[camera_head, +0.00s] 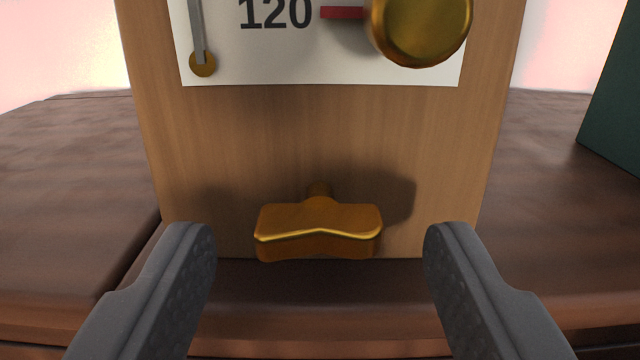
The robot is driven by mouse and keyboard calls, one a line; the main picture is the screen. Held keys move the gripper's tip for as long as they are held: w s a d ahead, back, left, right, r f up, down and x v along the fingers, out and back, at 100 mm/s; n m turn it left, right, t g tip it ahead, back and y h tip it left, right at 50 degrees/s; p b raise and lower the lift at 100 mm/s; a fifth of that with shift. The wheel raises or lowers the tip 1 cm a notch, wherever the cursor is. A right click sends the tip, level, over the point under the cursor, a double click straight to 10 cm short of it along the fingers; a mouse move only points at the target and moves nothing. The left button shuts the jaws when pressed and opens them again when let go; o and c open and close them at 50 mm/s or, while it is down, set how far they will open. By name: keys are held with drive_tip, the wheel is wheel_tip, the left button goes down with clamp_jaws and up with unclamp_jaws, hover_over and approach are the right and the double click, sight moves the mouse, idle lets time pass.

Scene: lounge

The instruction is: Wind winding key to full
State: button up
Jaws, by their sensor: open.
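The winding key (318,232) is a brass, bow-shaped wing on a short shaft, low on the front of a wooden case (310,130). Its wings lie about level, left to right. My gripper (320,245) is open, with one dark finger to the left of the key and one to the right. There is a clear gap on both sides, and neither finger appears to touch the key. The case carries a white dial plate (300,60) with "120", a red mark and a round brass knob (420,25). The top of the case is out of view.
The case stands on a dark brown wooden surface (60,170), close to its front edge. A dark green object (615,105) stands at the right edge of the view. A grey lever with a brass end (202,62) hangs on the plate's left side.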

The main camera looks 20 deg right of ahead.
drive_tip(key=shift+w+d, duration=0.2)
drive_tip(key=shift+w, duration=0.5)
drive_tip(key=c, duration=1)
